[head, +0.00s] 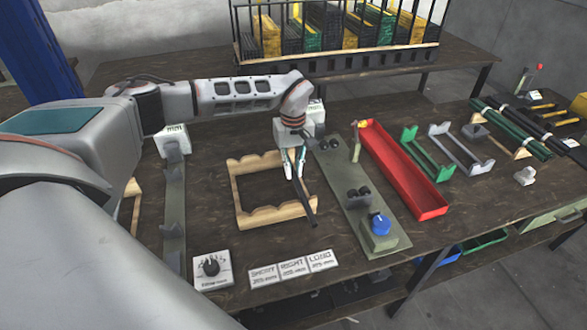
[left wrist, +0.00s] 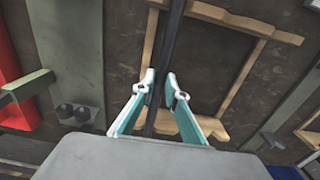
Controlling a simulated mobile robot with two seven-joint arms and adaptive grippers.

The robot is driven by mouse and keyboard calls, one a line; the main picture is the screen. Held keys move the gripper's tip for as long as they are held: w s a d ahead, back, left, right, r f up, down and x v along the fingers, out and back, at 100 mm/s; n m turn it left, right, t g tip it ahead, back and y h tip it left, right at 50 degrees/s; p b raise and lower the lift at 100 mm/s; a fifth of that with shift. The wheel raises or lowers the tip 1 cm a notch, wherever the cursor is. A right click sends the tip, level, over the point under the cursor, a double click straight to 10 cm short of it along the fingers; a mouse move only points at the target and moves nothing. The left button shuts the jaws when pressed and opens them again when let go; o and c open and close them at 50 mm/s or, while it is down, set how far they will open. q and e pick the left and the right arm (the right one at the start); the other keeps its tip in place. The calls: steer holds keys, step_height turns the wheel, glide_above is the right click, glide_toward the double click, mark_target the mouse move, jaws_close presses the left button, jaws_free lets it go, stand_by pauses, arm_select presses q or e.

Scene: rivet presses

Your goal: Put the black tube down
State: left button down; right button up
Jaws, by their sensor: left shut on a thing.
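My left gripper (head: 295,165) is shut on a black tube (head: 306,202). The tube slants down toward the front, and its near end is at the right side of a light wooden rack (head: 262,217) with notched rails. In the left wrist view, the fingertips (left wrist: 161,85) pinch the dark tube (left wrist: 173,35), which runs over the rack's left side (left wrist: 149,38). I cannot tell whether the tube touches the rack. My right gripper is not in view.
A green-grey fixture plate with a blue knob (head: 380,224) and a red tray (head: 403,168) stand to the right. Green and black tubes (head: 512,130) lie at the far right. A dial box (head: 212,268) and label plates (head: 293,268) are at the front. The rack's middle is empty.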

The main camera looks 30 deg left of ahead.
mark_target(293, 172)
arm_select(q)
steer(key=shift+f, duration=0.15)
steer(key=c, duration=2)
jaws_free()
steer(key=shift+c, duration=0.2)
step_height(293, 172, up, 12)
